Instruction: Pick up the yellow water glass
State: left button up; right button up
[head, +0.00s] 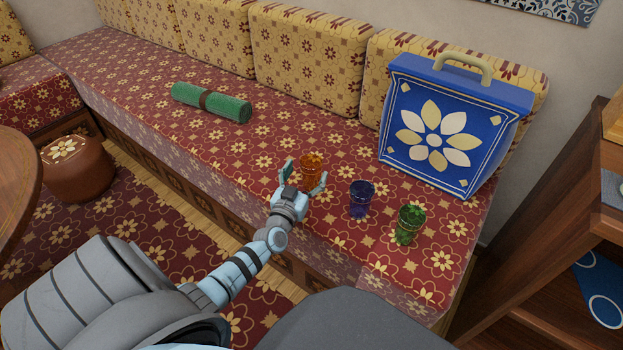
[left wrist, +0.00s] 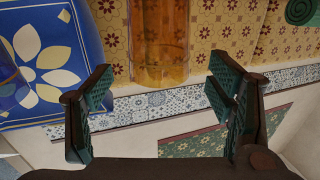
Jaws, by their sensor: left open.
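The yellow water glass (head: 311,165) is amber and see-through, and stands upright on the red patterned bench seat. My left gripper (head: 304,183) is open and empty, with its fingers spread around the near side of the glass. In the left wrist view the glass (left wrist: 160,45) shows at the top, centred ahead of the gap between the open fingers (left wrist: 158,85). I cannot tell whether either finger touches it. My right gripper does not show.
A blue-purple glass (head: 361,199) and a green glass (head: 409,224) stand to the right on the seat. A blue flower-patterned bag (head: 440,130) leans against the cushions behind. A green rolled mat (head: 211,103) lies to the left, with clear seat between.

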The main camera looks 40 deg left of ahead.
pick_arm(q)
jog(key=b+x, duration=0.1)
jog(key=x, duration=0.1)
jog(key=shift+w+a+f, duration=0.1)
jog(key=shift+w+f, duration=0.05)
jog(key=shift+w, duration=0.25)
jog(key=c, duration=1.3)
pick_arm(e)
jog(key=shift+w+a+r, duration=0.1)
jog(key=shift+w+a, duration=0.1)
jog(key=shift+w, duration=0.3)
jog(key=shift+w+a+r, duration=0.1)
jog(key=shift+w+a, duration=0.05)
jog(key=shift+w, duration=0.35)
